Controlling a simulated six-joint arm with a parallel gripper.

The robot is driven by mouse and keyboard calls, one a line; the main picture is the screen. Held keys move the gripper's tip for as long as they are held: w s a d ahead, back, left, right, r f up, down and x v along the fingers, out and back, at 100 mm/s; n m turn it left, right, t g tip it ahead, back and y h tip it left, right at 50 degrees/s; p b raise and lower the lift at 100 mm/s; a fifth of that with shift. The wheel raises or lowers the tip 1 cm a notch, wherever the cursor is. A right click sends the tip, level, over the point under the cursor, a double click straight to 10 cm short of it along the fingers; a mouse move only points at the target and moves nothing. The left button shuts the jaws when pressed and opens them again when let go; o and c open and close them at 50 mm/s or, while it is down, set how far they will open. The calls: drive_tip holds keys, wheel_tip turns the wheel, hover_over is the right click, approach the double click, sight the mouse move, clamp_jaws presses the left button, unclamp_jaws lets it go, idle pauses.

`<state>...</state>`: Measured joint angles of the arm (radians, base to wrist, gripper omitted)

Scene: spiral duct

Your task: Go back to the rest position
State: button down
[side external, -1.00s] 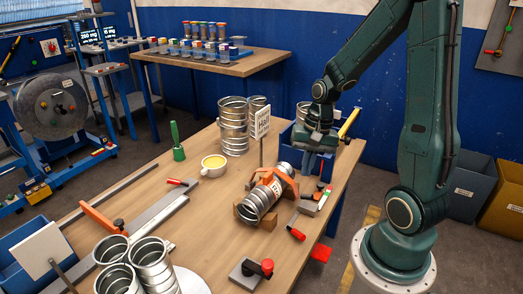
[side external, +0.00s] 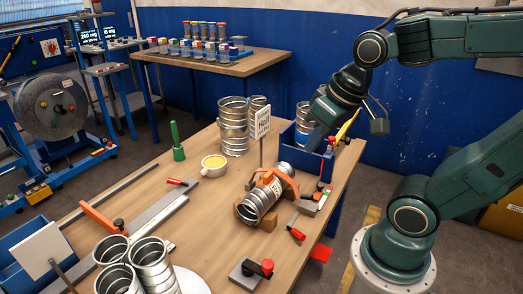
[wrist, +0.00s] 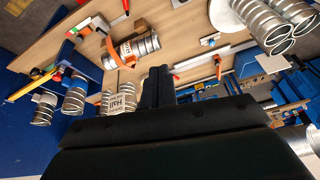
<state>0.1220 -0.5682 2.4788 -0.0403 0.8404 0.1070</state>
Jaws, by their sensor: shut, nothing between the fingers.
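My gripper shows in the wrist view (wrist: 161,84) with its two dark fingers together and nothing between them. In the side view my gripper (side external: 312,128) is above the table's far right part, near the blue bin (side external: 325,163), and partly merges with the bin behind it. A silver spiral duct (side external: 254,208) lies tilted in a cradle with an orange clamp (side external: 286,180) over it, apart from my gripper. The duct also shows in the wrist view (wrist: 146,45).
A sign on a post (side external: 262,122) stands behind the clamped duct. Silver ducts (side external: 233,128) stand to its left, others (side external: 152,265) at the front. Space above the table's middle is free.

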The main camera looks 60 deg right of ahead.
drive_tip(key=shift+s+a+r+n+t, duration=0.3)
drive_tip(key=shift+s+a+r+n, duration=0.2)
drive_tip(key=shift+s, duration=0.25)
drive_tip(key=shift+s+a+r+n+t, duration=0.35)
drive_tip(key=shift+s+r+n, duration=0.25)
drive_tip(key=shift+s, duration=0.1)
